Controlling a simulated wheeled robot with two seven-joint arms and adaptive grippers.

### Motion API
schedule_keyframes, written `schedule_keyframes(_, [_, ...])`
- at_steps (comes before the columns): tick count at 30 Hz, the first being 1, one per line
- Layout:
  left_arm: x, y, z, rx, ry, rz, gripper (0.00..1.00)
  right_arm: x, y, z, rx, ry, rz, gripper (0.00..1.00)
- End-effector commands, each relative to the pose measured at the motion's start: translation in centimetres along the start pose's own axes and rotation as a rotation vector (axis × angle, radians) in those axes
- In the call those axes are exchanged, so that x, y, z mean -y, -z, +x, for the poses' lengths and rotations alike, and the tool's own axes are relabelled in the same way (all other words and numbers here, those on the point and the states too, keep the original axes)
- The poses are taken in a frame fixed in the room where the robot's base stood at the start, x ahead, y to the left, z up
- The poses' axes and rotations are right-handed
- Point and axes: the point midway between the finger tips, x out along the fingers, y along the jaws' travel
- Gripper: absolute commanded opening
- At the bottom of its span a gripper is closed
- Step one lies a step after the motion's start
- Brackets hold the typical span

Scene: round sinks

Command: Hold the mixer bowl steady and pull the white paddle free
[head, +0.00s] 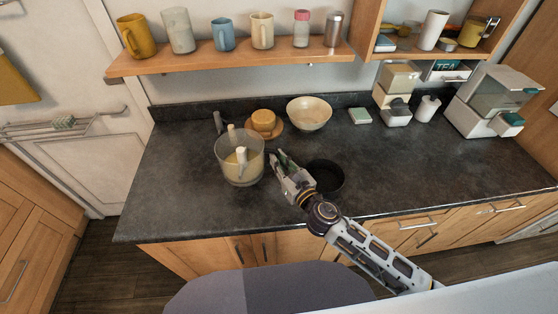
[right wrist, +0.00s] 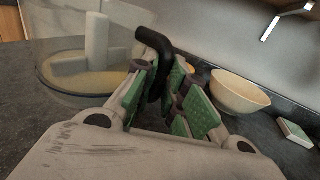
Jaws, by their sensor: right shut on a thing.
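The clear mixer bowl (head: 256,172) stands on the dark counter, with yellowish contents low inside. The white paddle (head: 241,155) stands upright in it; the right wrist view shows its white post (right wrist: 96,42) through the clear wall. My right gripper (head: 278,158) is at the bowl's right side. In the right wrist view its green-padded fingers (right wrist: 155,98) are shut around a black curved handle (right wrist: 153,40) beside the bowl (right wrist: 50,78). Where the handle joins the bowl is hidden. My left gripper is not in view.
A round black sink (head: 325,180) lies right of my right gripper. Mugs line the wall shelf (head: 235,57) above. Counter left of the bowl is clear.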

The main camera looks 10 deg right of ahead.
Motion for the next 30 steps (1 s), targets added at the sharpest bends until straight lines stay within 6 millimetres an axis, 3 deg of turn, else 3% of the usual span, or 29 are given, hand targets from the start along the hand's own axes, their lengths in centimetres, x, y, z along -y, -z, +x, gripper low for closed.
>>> schedule_keyframes(30, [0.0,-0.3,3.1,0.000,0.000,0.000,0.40,-0.1,3.3,0.0,0.004,-0.001,0.002,0.00])
